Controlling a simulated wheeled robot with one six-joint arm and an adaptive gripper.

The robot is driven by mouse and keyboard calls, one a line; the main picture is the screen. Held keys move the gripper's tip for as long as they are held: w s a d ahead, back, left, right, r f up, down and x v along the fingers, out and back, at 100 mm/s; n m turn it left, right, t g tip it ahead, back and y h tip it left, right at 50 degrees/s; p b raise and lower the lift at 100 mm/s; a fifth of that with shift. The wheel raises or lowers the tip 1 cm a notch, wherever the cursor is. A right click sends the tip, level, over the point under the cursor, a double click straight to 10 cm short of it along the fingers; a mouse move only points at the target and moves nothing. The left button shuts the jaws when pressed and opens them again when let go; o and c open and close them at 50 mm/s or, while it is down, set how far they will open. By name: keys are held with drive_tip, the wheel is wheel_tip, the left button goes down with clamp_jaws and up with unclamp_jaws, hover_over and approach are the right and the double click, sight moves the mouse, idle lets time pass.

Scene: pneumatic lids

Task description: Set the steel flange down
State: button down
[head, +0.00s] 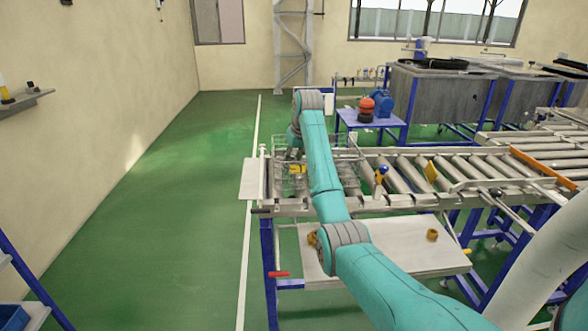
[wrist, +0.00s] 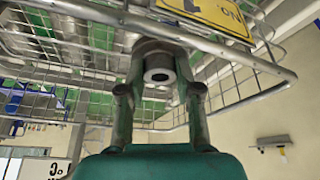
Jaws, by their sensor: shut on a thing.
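In the wrist view my gripper (wrist: 158,85) is shut on the steel flange (wrist: 158,73), a dull grey round piece with a dark ring and a pale centre. It sits between the two fingertips. A wire basket (wrist: 60,110) lies around and beyond the fingers; I cannot tell whether the flange touches it. In the head view the wire basket (head: 281,184) stands at the left end of the roller conveyor. My gripper is largely hidden there behind my arm, and the flange cannot be made out.
A yellow sign (wrist: 212,12) shows at the top of the wrist view, close to the basket. The roller conveyor (head: 400,175) runs right. A white shelf (head: 400,252) below it holds a brass-coloured part (head: 432,235). A blue table (head: 372,123) stands behind. Green floor is clear at left.

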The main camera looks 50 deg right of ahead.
drive_tip(key=shift+f, duration=1.95)
drive_tip(key=c, duration=0.8)
unclamp_jaws()
drive_tip(key=shift+f, duration=0.1)
